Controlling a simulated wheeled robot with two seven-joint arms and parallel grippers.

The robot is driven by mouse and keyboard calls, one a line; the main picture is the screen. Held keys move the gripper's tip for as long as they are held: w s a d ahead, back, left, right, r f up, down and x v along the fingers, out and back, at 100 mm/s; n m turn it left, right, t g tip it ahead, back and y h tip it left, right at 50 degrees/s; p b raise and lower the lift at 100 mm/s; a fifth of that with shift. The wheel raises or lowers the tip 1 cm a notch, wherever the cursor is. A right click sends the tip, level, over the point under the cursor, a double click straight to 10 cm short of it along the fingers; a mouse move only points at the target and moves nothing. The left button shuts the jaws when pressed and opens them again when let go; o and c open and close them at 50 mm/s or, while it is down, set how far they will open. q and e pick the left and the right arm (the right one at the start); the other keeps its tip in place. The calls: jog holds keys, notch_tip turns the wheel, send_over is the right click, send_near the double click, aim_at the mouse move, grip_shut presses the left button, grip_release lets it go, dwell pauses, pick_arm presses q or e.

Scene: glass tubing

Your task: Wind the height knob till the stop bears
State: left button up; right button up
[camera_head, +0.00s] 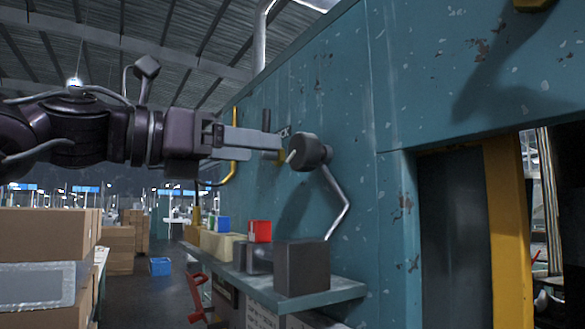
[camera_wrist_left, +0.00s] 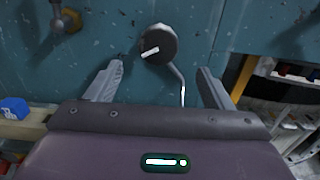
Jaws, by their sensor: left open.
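A dark round knob (camera_head: 309,152) with a white mark on its face stands on the teal machine wall (camera_head: 350,90). A bent silver rod runs down from beside it. In the left wrist view the knob (camera_wrist_left: 158,45) lies ahead of the gripper, between the lines of the two fingers and nearer the left one. My left gripper (camera_head: 284,143) reaches in from the left, close to the knob in the head view. In the wrist view its fingers (camera_wrist_left: 164,76) are wide apart with nothing between them. Whether a finger touches the knob cannot be told. My right gripper is not in view.
A shelf (camera_head: 345,290) below the knob bears a dark box (camera_head: 302,267), a red block (camera_head: 260,231) and a blue block (camera_head: 223,224). A yellow pipe (camera_head: 233,165) runs on the wall behind the gripper. Cardboard boxes (camera_head: 40,235) are stacked at the left.

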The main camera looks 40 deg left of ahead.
aim_at(296, 153)
pick_arm(q)
jog(key=p+x, duration=0.3)
jog(key=x, duration=0.3)
jog(key=shift+w+r, duration=0.1)
jog(key=shift+w, duration=0.3)
jog(key=shift+w+d+p, duration=0.15)
jog(key=shift+w+p, duration=0.1)
jog(key=shift+p, duration=0.05)
jog(key=shift+s, duration=0.1)
jog(key=c, duration=1)
jog(key=shift+o, duration=0.2)
